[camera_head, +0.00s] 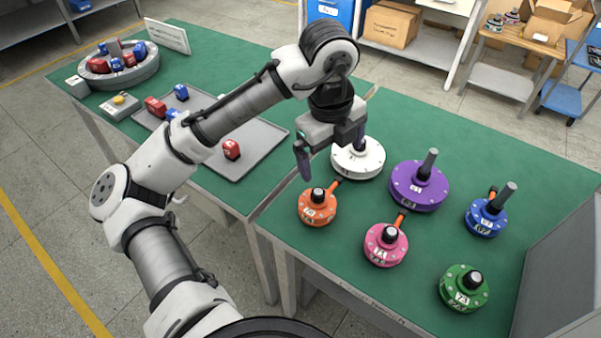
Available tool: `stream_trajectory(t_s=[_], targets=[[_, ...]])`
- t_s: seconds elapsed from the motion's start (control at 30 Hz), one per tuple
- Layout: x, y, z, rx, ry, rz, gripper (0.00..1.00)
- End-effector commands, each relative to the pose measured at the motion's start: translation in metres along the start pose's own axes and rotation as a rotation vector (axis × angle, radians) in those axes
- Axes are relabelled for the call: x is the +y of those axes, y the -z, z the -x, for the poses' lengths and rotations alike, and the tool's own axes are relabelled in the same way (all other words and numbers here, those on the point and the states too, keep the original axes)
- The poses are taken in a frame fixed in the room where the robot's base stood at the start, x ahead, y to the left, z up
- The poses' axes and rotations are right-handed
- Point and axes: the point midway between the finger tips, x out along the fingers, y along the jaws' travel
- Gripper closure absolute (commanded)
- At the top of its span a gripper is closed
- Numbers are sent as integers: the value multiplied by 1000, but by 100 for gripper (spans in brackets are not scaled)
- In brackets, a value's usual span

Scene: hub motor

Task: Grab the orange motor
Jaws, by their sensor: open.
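The orange motor (317,208) stands upright on the green table near its front left edge. It is a round disc with a dark and silver hub on top and a white label on its side. My gripper (328,165) is open above and behind the orange motor, with its fingers pointing down and apart from it. One finger hangs just over the motor's far side in the picture; the other is near the white motor (358,160). Nothing is between the fingers that I can make out.
Purple (418,188), pink (385,246), blue (486,217) and green (464,289) motors stand to the right on the same table. A grey tray (262,141) with red and blue parts lies on the left table. A grey panel (560,270) borders the right side.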

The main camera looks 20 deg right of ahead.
Motion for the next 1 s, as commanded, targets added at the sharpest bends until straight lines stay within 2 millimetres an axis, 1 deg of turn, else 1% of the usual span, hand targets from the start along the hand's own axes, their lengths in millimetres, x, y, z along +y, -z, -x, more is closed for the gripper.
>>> stream_trajectory(t_s=[0.03,0.1,0.2,0.27,0.4,0.53,0.63,0.83,1.0], targets=[[8,1,-2,4,-62,-27,0],[15,2,-6,11,-114,-50,0],[20,3,-15,18,-141,-62,0],[22,3,-25,20,-141,-63,0],[26,3,-53,18,-140,-59,0],[28,3,-75,18,-137,-59,0],[30,3,-86,16,-136,-59,0],[32,3,-98,15,-135,-58,0],[39,4,-120,16,-136,-58,0]])
